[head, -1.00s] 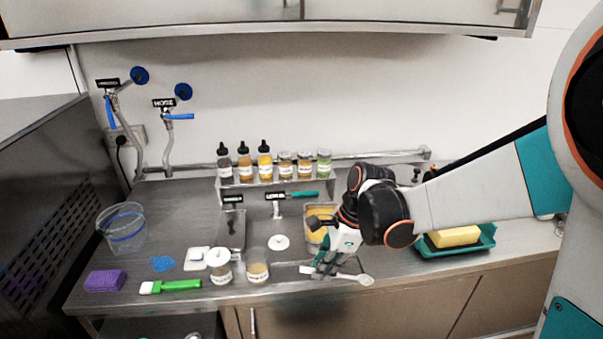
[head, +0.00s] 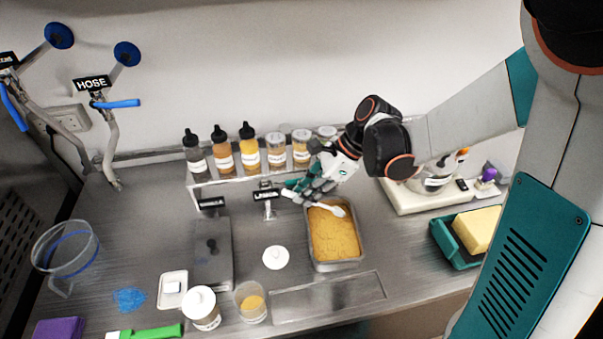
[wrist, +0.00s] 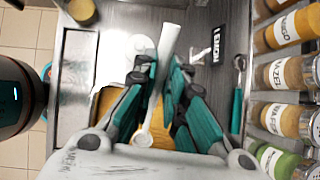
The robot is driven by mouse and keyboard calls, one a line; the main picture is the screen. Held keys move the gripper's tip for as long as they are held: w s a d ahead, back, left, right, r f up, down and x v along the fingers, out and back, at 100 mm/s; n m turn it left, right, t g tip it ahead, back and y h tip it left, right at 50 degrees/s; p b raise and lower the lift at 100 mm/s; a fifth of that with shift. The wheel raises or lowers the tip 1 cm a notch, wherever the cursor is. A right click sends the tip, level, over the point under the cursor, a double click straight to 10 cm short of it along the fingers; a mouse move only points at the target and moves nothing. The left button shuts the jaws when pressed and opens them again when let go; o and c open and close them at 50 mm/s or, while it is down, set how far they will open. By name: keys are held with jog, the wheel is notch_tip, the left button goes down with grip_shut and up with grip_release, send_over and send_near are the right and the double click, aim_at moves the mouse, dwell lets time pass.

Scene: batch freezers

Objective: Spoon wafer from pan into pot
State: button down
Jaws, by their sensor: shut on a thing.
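The metal pan (head: 362,256) holds a tan, crumbly layer, apparently the wafer (head: 335,232). The pan shows partly behind my fingers in the wrist view (wrist: 103,102). My gripper (head: 303,188) is shut on the handle of a white spoon (head: 338,211), above the pan's back left corner. The spoon's bowl is over the back of the pan; I cannot tell whether it touches the wafer or carries any. In the wrist view the spoon (wrist: 171,42) runs between the teal fingers (wrist: 165,85). A clear open pot (head: 250,302) with yellowish contents stands front left of the pan.
A white lid (head: 276,258) lies between pot and pan. A white-lidded jar (head: 202,308) stands left of the pot. Bottles and jars line a rack (head: 230,178) behind. A scale (head: 425,198) and a teal tray (head: 455,250) with a yellow block are at right.

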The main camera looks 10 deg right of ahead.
aim_at(318, 205)
jog(key=shift+w+f, duration=0.1)
jog(key=shift+w, duration=0.05)
jog(key=shift+f+b, duration=0.35)
jog(key=shift+a+f+b, duration=0.15)
jog(key=shift+f+b, duration=0.9)
jog(key=shift+f, duration=0.55)
jog(key=shift+d+f+b, duration=0.15)
jog(key=shift+f+b, duration=0.75)
jog(key=shift+f, duration=0.4)
jog(key=shift+d+f+b, duration=0.15)
jog(key=shift+f+b, duration=0.75)
jog(key=shift+f, duration=0.4)
jog(key=shift+d+r, duration=0.15)
jog(key=shift+d, duration=0.15)
jog(key=shift+s+d+r+h+p, duration=0.25)
jog(key=shift+r+h+p, duration=0.4)
jog(key=shift+p, duration=0.4)
jog(key=shift+w+a+r+p, duration=0.1)
jog(key=shift+a+r+p, duration=0.1)
jog(key=shift+r+p, duration=1.1)
jog(key=shift+a+r+h, duration=0.45)
jog(key=shift+a+h, duration=0.1)
jog(key=shift+w+a+g+h+p, duration=0.15)
jog(key=shift+a+h+p, duration=0.25)
jog(key=shift+h, duration=0.3)
jog(key=shift+a+g+h+p, duration=0.2)
jog(key=shift+a+h, duration=0.25)
jog(key=shift+h, duration=0.25)
